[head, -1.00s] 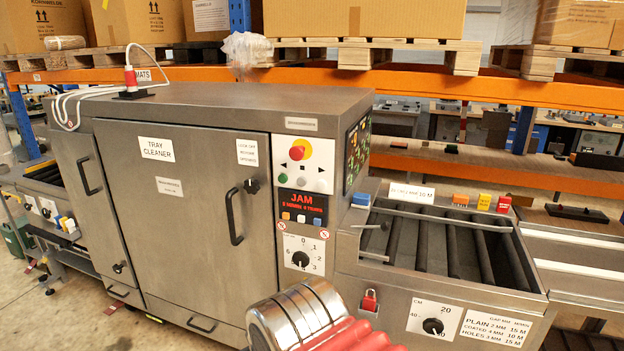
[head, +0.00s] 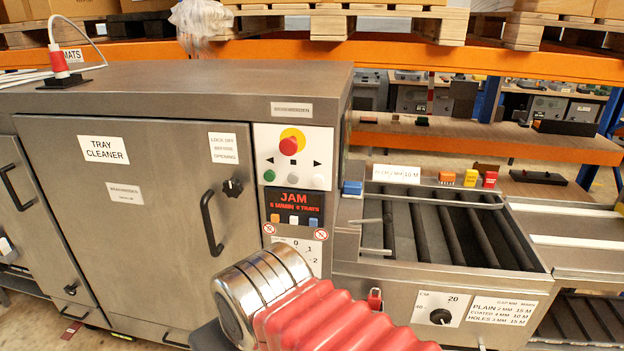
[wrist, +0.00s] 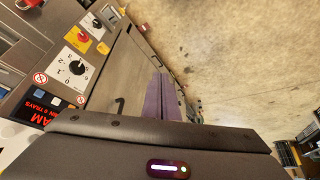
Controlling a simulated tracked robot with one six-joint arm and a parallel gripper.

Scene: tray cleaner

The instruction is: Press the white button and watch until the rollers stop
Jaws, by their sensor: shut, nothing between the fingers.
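The tray cleaner (head: 135,230) is a grey steel cabinet with its door shut. Below its lit red JAM display (head: 294,202) sits a white button (head: 294,219) between an orange and a blue one. A round pale button (head: 318,180) is on the panel above, across from a green one. Dark rollers (head: 455,240) lie in the open bed at right; I cannot tell whether they turn. My gripper (wrist: 160,78) is shut and empty in the wrist view, in front of the steel cabinet and apart from the buttons. The display also shows in the wrist view (wrist: 38,108).
A red stop knob (head: 288,146) on yellow tops the panel. My arm hides part of the dial below the display. A door handle (head: 211,225) juts out left of the panel. A bent rail crosses the roller bed. Open floor (wrist: 220,60) shows in the wrist view.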

